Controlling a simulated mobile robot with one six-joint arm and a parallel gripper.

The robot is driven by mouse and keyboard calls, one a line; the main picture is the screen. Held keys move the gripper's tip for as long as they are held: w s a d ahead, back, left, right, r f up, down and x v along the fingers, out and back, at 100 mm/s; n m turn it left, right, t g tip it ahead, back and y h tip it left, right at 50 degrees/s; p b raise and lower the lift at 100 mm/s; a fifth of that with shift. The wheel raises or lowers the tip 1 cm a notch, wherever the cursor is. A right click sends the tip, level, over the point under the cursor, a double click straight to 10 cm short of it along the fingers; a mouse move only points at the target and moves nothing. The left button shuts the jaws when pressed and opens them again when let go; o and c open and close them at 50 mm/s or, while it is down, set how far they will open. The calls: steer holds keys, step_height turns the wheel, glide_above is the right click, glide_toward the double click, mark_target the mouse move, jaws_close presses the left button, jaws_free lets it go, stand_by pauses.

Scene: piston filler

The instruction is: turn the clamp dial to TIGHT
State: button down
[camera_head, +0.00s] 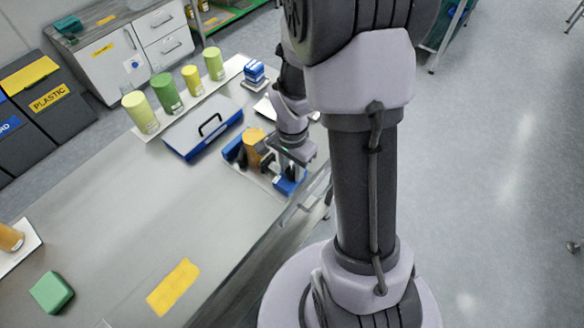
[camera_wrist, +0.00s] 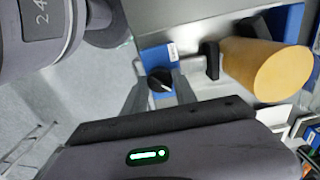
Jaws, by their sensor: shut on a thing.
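The clamp dial (camera_wrist: 160,80) is a round black knob with a pale pointer line, on the face of a blue block (camera_wrist: 157,55) with a small white label. My gripper (camera_wrist: 161,88) has its two grey fingers on either side of the dial, shut on it. No TIGHT marking is readable. In the head view the blue block (camera_head: 287,186) sits at the table edge below my gripper (camera_head: 290,168), and the dial is hidden. The piston filler (camera_head: 240,153) with its orange-yellow cylinder (camera_head: 254,146) stands just left; the cylinder (camera_wrist: 268,70) also shows at right in the wrist view.
A blue-and-grey case (camera_head: 203,130) with a black handle lies behind the filler. Several green and yellow cylinders (camera_head: 163,92) stand on a white strip at the back. A black handle (camera_wrist: 211,60) stands between dial and cylinder. The front table is mostly clear.

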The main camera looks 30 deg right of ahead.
mark_target(292, 172)
steer(key=c, duration=1)
jaws_free()
step_height(292, 172, up, 18)
steer(key=p, duration=0.6)
steer(key=shift+f, duration=0.25)
steer(key=s+a+r+n+t+y+b, duration=0.1)
steer(key=s+a+r+n+t+b, duration=0.1)
steer(key=a, duration=0.5)
steer(key=s+a+r+n+t+y+b, duration=0.1)
steer(key=s+a+r+n+t+b, duration=0.1)
steer(key=s+a+n+b, duration=0.4)
steer(key=s+a+n+t, duration=0.1)
steer(key=s, duration=0.2)
steer(key=shift+s+a+r+n+t, duration=0.15)
steer(key=shift+a+r+n+t, duration=0.2)
steer(key=shift+n+t, duration=0.05)
